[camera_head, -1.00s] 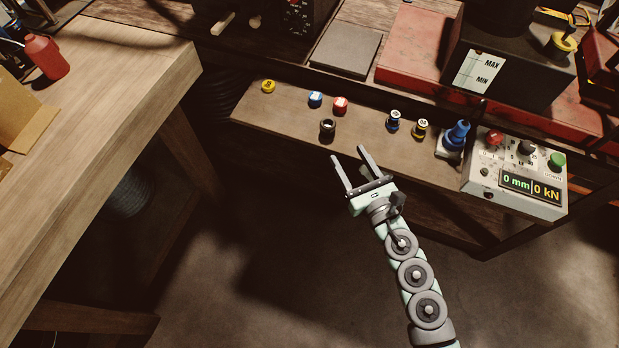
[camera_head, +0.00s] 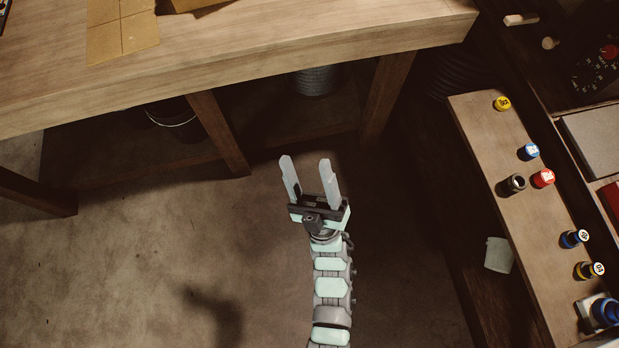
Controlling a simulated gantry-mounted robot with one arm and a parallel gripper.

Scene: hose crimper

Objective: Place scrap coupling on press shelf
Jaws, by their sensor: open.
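My gripper (camera_head: 309,172) is open and empty. It hangs over the floor, in front of the wooden bench and left of the press shelf. The press shelf (camera_head: 487,160) is a narrow wooden board on the right. A dark metal ring-like piece, which looks like the coupling (camera_head: 515,184), stands on the shelf near its middle, just left of a red-capped piece (camera_head: 543,178). My gripper is well apart from it. I cannot tell for sure whether this dark piece is the scrap coupling.
The shelf also holds a yellow piece (camera_head: 502,103), a blue piece (camera_head: 528,152) and several more coloured pieces. The wooden bench (camera_head: 300,40) spans the top, with cardboard (camera_head: 122,30) on it. A white container (camera_head: 498,255) is beside the shelf. The floor (camera_head: 130,270) at left is clear.

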